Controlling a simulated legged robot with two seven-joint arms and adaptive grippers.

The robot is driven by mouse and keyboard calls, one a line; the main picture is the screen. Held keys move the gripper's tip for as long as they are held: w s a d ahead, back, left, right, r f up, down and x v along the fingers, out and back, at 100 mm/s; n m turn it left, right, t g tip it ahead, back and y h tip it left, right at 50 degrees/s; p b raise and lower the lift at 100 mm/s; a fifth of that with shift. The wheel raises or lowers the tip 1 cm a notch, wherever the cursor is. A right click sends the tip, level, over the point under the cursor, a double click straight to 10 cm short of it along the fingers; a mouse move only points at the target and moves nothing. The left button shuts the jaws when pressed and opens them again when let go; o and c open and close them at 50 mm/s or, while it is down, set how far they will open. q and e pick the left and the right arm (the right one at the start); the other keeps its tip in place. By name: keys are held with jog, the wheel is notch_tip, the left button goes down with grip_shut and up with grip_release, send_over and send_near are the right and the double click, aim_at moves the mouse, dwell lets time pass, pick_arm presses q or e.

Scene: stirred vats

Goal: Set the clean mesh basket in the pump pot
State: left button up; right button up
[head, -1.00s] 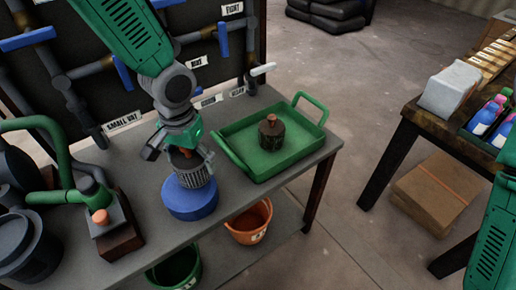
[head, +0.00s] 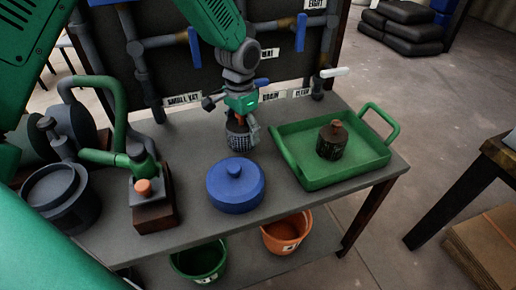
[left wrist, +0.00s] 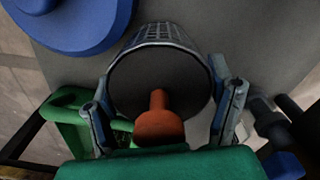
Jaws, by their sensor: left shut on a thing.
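A grey mesh basket (head: 241,141) with an orange-brown knob is held by my left gripper (head: 240,118), behind the blue lid. In the left wrist view the basket (left wrist: 168,36) sits between the two fingers of my left gripper (left wrist: 163,92), its knob toward the camera. Whether its bottom touches the table is unclear. A dark pot (head: 60,195), seemingly the pump pot, stands at the left of the table, beside a green pipe. Its inside is hard to make out. A second, dark brown basket (head: 331,143) sits in the green tray. My right gripper is not in view.
The round blue lid (head: 236,190) lies on the table between the basket and the front edge. A green-handled pump block (head: 153,205) stands between pot and lid. The green tray (head: 365,165) is at right. Pipes and a panel (head: 170,75) stand behind.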

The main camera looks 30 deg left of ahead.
pick_arm(q)
jog(key=shift+f, duration=0.85)
jog(key=f, duration=0.1)
jog(key=d+f+b, duration=0.1)
jog(key=f, duration=0.1)
jog(key=shift+f, duration=0.2)
jog(key=shift+a, duration=0.25)
jog(key=o, duration=1.2)
jog(key=shift+a+f, duration=0.1)
jog(key=shift+a, duration=0.05)
